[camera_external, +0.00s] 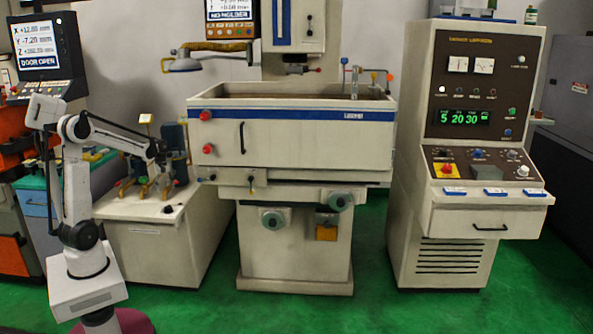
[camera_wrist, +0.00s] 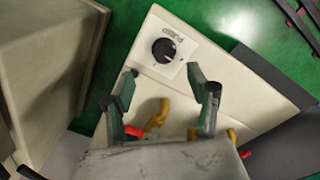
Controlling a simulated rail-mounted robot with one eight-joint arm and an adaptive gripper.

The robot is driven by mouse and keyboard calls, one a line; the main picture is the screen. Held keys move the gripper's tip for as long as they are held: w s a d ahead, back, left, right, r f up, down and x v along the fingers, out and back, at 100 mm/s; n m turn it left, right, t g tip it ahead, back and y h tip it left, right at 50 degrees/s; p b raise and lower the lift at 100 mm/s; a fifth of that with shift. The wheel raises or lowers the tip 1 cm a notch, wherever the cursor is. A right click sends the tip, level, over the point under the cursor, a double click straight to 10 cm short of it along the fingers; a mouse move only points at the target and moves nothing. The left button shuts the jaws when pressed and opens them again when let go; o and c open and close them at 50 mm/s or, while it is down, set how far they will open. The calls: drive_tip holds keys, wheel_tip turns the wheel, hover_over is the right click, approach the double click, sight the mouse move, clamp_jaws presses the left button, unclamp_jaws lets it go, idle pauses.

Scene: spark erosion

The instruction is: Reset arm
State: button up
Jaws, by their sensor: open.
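My arm stands at the left in the external view and reaches right over the low cream cabinet (camera_external: 150,240). My gripper (camera_external: 163,158) is small and dark there, close to the fixtures on that cabinet. In the wrist view my gripper (camera_wrist: 163,88) is open, with its two fingers apart and nothing between the tips. A black rotary knob on a white plate (camera_wrist: 164,50) lies beyond the fingertips, apart from them. Yellow hooked parts (camera_wrist: 158,116) and a red part (camera_wrist: 134,131) show near the finger bases, partly hidden by the gripper.
The spark erosion machine with its cream tank (camera_external: 290,140) stands right of the cabinet. A control console (camera_external: 475,150) is further right. A screen (camera_external: 42,50) reading "DOOR OPEN" is behind my arm. Green floor (camera_external: 370,270) is clear between machine and console.

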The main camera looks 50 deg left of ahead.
drive_tip(key=s+d+r+m+t+p, duration=0.25)
drive_tip(key=d+r+m, duration=0.2)
drive_tip(key=d, duration=0.35)
drive_tip(key=s+d+r+m+t+p, duration=0.1)
drive_tip(key=s+d+r+m, duration=0.3)
drive_tip(key=d, duration=0.5)
drive_tip(key=s+d+r+m+t+p, duration=0.3)
drive_tip(key=s+d+m, duration=0.5)
drive_tip(key=d, duration=0.4)
drive_tip(key=shift+m, duration=0.65)
drive_tip(key=shift+r, duration=0.1)
